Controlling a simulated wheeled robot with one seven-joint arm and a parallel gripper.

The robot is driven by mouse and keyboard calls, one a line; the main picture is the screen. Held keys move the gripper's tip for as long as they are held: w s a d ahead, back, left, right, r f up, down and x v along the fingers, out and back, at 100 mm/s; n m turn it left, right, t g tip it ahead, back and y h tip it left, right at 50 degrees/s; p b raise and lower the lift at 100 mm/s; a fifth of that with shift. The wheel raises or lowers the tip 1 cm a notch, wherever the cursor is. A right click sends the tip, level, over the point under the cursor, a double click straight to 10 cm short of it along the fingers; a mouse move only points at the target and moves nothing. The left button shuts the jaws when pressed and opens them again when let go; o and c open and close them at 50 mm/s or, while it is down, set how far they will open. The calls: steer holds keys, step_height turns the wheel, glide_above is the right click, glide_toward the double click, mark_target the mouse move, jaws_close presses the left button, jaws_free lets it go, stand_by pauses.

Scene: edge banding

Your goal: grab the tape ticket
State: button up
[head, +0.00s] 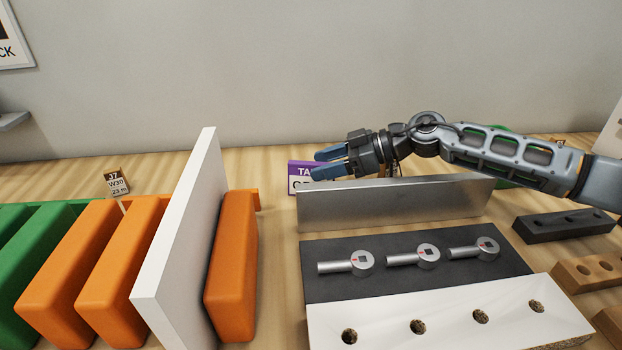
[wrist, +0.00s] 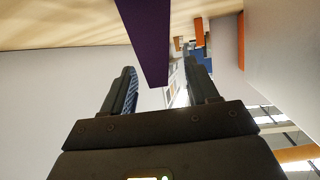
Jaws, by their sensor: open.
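A card (head: 302,172) with a purple top band and lettering that begins "TA" stands behind the grey metal bar. It appears to be the tape ticket; part of its lettering is hidden by my gripper. My gripper (head: 316,164) is open, its blue fingers pointing left in front of the card in the head view. In the wrist view a purple panel (wrist: 147,35) comes down from the top, in line with the gap between the open fingers (wrist: 163,72). I cannot tell whether it is between the fingers or beyond them. Nothing is visibly gripped.
A metal bar (head: 395,203) stands below my gripper. A dark mat (head: 415,275) holds three round-headed gauges. Left are orange blocks (head: 75,270), a tall white board (head: 180,240) and a small ticket (head: 117,184) reading "37 W30 23 m". The wall (head: 300,70) is behind.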

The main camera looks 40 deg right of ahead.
mark_target(299, 171)
steer(key=shift+x, duration=1.6)
steer(key=shift+r, duration=0.1)
jaws_close()
